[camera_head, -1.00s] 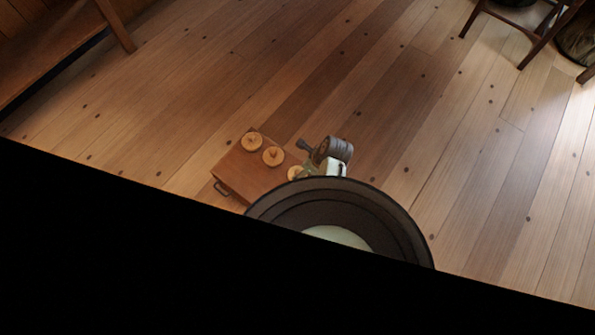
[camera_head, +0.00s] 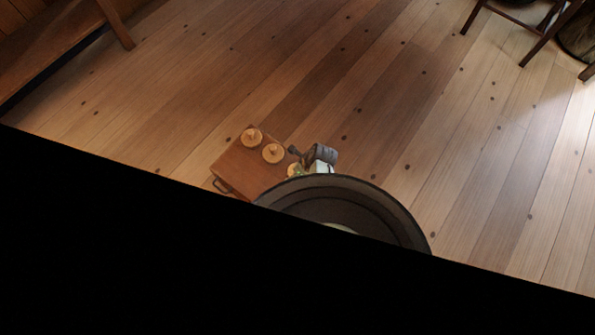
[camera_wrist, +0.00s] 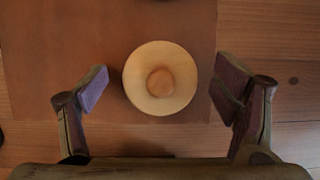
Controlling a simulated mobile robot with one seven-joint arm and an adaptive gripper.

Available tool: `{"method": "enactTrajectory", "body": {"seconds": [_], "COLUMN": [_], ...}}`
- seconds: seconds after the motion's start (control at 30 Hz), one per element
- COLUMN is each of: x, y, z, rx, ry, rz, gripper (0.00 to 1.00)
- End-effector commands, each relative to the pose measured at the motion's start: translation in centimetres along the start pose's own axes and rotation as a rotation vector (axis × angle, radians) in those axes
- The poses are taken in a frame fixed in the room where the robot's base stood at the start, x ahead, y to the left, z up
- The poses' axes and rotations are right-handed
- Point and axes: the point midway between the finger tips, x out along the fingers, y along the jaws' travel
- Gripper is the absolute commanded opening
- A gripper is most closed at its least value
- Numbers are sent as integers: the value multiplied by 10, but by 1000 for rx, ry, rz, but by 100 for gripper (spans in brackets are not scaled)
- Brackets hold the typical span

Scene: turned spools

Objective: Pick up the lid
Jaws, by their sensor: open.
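Round pale wooden lids with a centre knob lie on a brown wooden box top. In the head view one lid (camera_head: 251,136) is at the back and a second lid (camera_head: 273,153) is in the middle. A third round piece (camera_head: 293,169) is mostly hidden by my arm. In the wrist view one lid (camera_wrist: 136,88) sits between the two fingers of my gripper (camera_wrist: 161,88), with a gap on each side. My gripper is open and empty, facing down on it. I cannot tell which of the lids this is.
The brown box (camera_head: 233,168) has a dark handle (camera_head: 221,186) on its left side and stands on a plank floor (camera_head: 400,110). Dark chair legs (camera_head: 541,40) are at the top right and a wooden bench (camera_head: 60,45) at the top left. The floor around is clear.

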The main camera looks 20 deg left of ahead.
Motion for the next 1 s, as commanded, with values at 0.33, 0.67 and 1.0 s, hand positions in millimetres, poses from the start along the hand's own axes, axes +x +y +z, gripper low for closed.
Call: {"method": "enactTrajectory", "body": {"seconds": [0.33,0.67,1.0], "x": [-1,-1,-4], "y": [0,0,-1], "z": [0,0,0], "rx": [0,0,0], "ry": [0,0,0], "rz": [0,0,-1], "gripper": [67,45,43]}}
